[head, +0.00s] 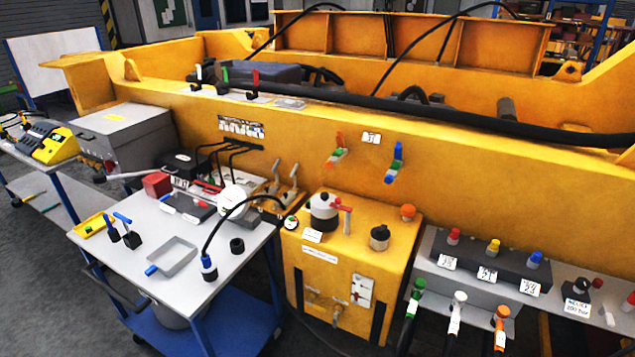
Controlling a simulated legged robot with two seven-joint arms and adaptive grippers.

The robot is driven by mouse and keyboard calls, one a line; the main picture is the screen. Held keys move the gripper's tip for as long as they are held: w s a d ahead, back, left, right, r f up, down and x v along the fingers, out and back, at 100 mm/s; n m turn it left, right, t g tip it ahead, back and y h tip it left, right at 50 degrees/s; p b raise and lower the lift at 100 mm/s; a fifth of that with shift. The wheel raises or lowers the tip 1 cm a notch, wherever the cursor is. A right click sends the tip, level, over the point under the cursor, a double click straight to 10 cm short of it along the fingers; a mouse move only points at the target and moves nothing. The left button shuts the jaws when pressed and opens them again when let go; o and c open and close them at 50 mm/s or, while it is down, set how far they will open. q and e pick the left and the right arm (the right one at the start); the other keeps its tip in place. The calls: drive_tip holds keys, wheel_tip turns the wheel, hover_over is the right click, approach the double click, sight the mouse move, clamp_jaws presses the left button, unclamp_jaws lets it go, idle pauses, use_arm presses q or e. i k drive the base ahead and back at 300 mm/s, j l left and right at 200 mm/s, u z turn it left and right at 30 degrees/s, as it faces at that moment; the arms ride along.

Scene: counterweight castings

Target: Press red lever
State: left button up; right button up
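Several red-handled parts show, and I cannot tell which one the task means. A lever with a red upper end (339,138) and green lower parts is mounted on the front of the yellow casting. A small upright red lever (255,77) stands on the casting's top edge, right of a green one (225,75). A red handle (342,206) sits on the grey-topped fitting of the yellow box. A long red bar (208,186) lies among the gear on the white cart. Neither of my grippers is in view.
The yellow casting (470,190) spans the scene. In front stand a white-topped cart (125,262), the yellow box (375,235) and a grey bench with coloured knobs (493,247). Black hoses (430,105) run along the casting. Grey floor (40,270) is open at left.

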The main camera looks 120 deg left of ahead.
sight(200, 203)
drive_tip(key=k+u, duration=0.2)
drive_tip(key=u, duration=0.2)
drive_tip(key=k+u, duration=0.2)
drive_tip(key=u, duration=0.15)
drive_tip(key=k+j+u, duration=0.1)
drive_tip(key=u, duration=0.3)
drive_tip(key=k+u, duration=0.1)
drive_tip(key=u, duration=2.3)
